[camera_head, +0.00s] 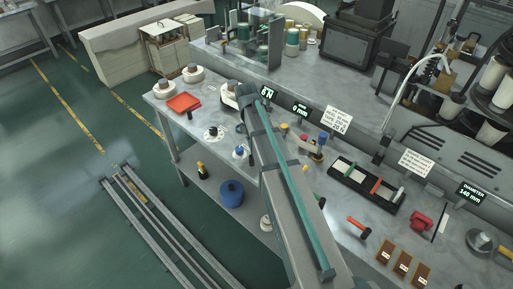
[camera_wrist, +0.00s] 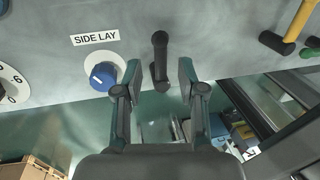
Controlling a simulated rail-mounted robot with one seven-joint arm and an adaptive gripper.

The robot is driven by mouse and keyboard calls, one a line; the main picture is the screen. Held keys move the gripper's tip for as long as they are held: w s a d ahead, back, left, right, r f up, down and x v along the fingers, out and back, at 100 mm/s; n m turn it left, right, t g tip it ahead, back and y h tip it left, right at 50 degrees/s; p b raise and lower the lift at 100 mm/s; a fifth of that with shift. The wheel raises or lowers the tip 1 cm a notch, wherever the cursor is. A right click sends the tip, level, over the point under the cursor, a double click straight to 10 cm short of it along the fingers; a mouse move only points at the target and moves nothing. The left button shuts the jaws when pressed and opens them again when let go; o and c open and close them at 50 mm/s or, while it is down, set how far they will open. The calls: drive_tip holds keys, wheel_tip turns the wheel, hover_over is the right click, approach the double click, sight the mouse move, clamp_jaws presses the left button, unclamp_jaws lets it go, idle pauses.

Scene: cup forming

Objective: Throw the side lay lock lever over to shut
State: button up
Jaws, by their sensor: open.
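The black side lay lock lever (camera_wrist: 160,55) shows in the wrist view, upright in the picture on the grey panel, to the right of a blue knob (camera_wrist: 103,76) and the "SIDE LAY" label (camera_wrist: 95,38). My gripper (camera_wrist: 158,78) is open. Its two fingers stand either side of the lever's lower part in the picture, with gaps showing on both sides; whether either finger touches it I cannot tell. In the head view my arm covers the middle of the bench, and I cannot make out the lever or my fingers there.
A numbered dial (camera_wrist: 12,84) is at the wrist view's left edge. A yellow-handled lever (camera_wrist: 300,22) and a green one (camera_wrist: 311,52) are at the right. In the head view, a black tray (camera_head: 365,187) and red hammer (camera_head: 358,226) lie on the bench right of my arm.

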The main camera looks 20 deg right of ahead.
wheel_tip(320, 180, up, 10)
drive_tip(key=w+a, duration=0.1)
drive_tip(key=shift+w, duration=0.4)
